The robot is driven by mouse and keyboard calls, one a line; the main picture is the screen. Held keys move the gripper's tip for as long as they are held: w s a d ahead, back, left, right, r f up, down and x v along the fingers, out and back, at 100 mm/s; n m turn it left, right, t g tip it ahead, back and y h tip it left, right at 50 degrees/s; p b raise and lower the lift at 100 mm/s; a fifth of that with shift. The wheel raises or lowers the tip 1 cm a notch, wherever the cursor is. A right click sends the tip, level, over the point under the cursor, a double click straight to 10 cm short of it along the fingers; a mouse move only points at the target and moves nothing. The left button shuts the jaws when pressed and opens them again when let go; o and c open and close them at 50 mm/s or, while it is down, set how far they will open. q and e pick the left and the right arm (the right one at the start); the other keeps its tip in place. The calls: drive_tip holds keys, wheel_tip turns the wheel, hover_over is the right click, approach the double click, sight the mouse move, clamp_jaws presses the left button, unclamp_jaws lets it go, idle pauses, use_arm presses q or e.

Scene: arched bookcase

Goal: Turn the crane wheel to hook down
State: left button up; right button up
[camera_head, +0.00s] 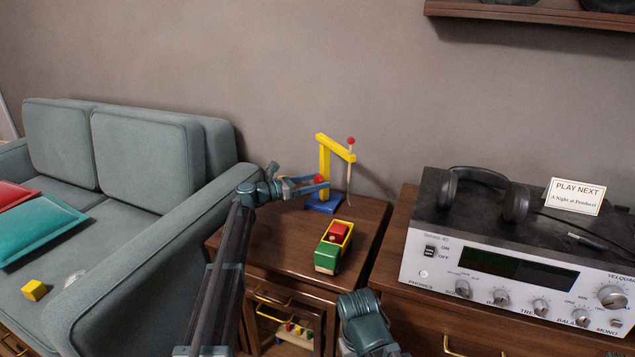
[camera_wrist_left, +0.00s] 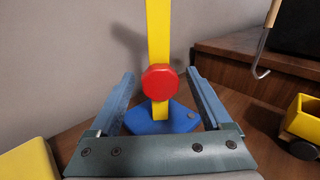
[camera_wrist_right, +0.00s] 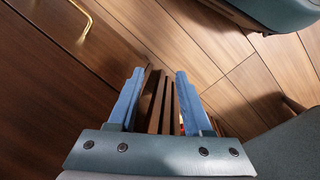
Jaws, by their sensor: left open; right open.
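A yellow toy crane (camera_head: 324,160) stands upright on a blue base (camera_head: 322,204) on the small brown side table. Its red wheel (camera_wrist_left: 162,82) sits low on the yellow post, facing my left wrist camera. My left gripper (camera_wrist_left: 160,85) is open, its fingers on either side of the wheel with gaps showing; in the head view the left gripper (camera_head: 318,183) is at the post. The crane's hook (camera_wrist_left: 261,70) hangs to the right of the post, above the tabletop. My right gripper (camera_wrist_right: 153,75) is open and empty, low in front of the furniture.
A green, yellow and red toy truck (camera_head: 334,247) stands on the side table (camera_head: 285,238), in front of the crane. A grey-blue sofa (camera_head: 140,200) is on the left. A silver amplifier (camera_head: 520,270) with headphones (camera_head: 480,180) stands on the right cabinet.

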use_arm(q)
drive_tip(key=shift+w+d, duration=0.1)
drive_tip(key=shift+d, duration=0.1)
clamp_jaws()
drive_tip(key=shift+m, duration=1.4)
unclamp_jaws()
drive_tip(key=v, duration=1.4)
drive_tip(key=shift+r+p, duration=0.2)
drive_tip(key=shift+p, duration=0.1)
